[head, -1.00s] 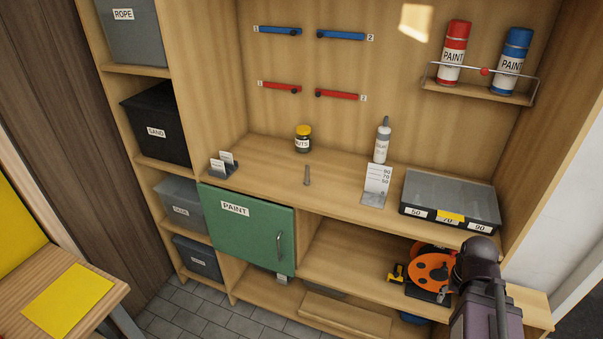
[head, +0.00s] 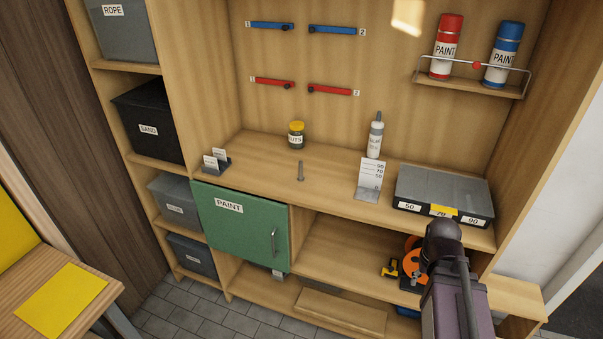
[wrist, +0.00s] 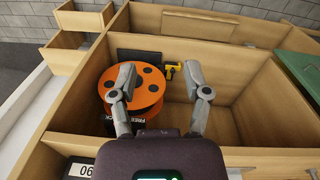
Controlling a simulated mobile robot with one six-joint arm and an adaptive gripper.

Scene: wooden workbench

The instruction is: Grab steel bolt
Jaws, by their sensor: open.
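In the head view my arm shows at the lower right, and the fingers cannot be made out there.
A nuts jar (head: 296,135) stands behind the bolt. A glue bottle (head: 375,138), a stepped gauge card (head: 370,180) and a sorting case (head: 443,193) are to its right. A card holder (head: 216,162) is to its left. The green paint door (head: 240,225) is below. Bench around the bolt is clear.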

